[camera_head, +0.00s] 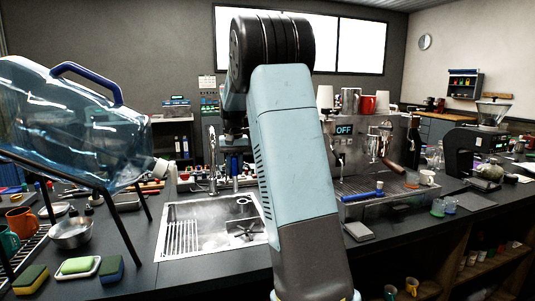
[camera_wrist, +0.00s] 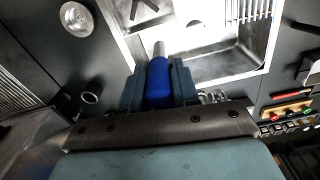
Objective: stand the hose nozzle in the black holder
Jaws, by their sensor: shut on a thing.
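The hose nozzle (camera_wrist: 158,88) has a blue body and a grey metal tip. In the wrist view my gripper (camera_wrist: 158,76) is shut on it, with one finger on each side and the tip pointing out past the fingers. In the head view my gripper (camera_head: 235,168) is above the back edge of the sink, partly hidden by my arm. A small dark open ring or cup (camera_wrist: 90,97), which looks like the black holder, stands on the counter left of the nozzle in the wrist view, apart from it. My arm seems to hide it in the head view.
The steel sink (camera_head: 185,262) lies below my gripper, with a faucet (camera_head: 212,165) behind it. A large water bottle (camera_head: 75,120) on a stand is at left. The coffee machine (camera_head: 350,150) is at right. A round metal thing (camera_wrist: 76,18) sits beside the sink.

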